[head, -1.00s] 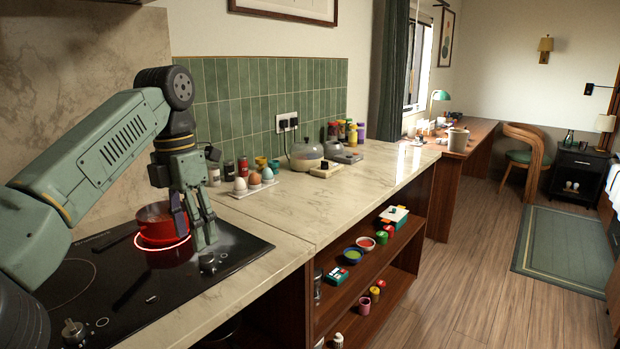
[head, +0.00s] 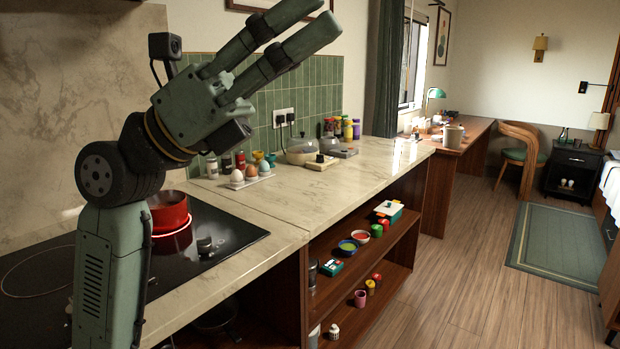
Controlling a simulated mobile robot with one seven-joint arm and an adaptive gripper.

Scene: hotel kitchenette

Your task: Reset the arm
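My gripper (head: 322,17) is raised high above the counter, with its fingers pointing up and to the right. The two fingers are parallel with a clear gap between them, and nothing is held. My arm is folded upward at the left of the view and hides part of the cooktop and the pot's left side. The red pot (head: 172,213) sits on the black cooktop (head: 215,258), well below my gripper and apart from it.
An egg holder (head: 251,182) with several eggs stands on the pale counter (head: 330,188). A kettle (head: 300,150) and jars stand along the tiled wall. Open shelves (head: 375,262) below hold bowls and small items.

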